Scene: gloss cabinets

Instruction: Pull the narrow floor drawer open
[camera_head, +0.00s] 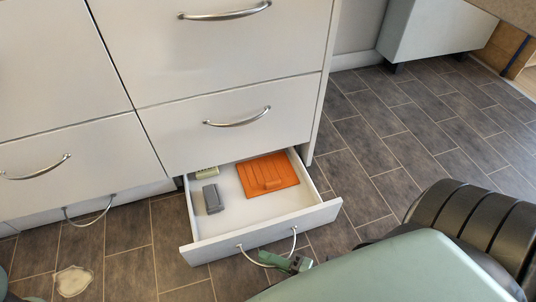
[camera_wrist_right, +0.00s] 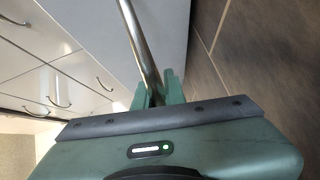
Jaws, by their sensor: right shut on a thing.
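The narrow floor drawer (camera_head: 215,252) is at the bottom of the white cabinet and stands pulled out over the tiled floor. Its curved metal handle (camera_head: 294,242) is on the front panel. My right gripper (camera_head: 291,263) is shut on the handle near its right end. In the right wrist view the metal handle bar (camera_wrist_right: 139,45) runs between the green fingers of my right gripper (camera_wrist_right: 158,88). My left gripper is not in view.
Inside the drawer lie an orange flat object (camera_head: 267,174), a grey box (camera_head: 212,199) and a small pale green item (camera_head: 206,172). Closed drawers (camera_head: 225,125) are above. Another low handle (camera_head: 88,219) is at left. A pale patch (camera_head: 73,281) lies on the floor. Tiled floor (camera_head: 400,130) is clear at right.

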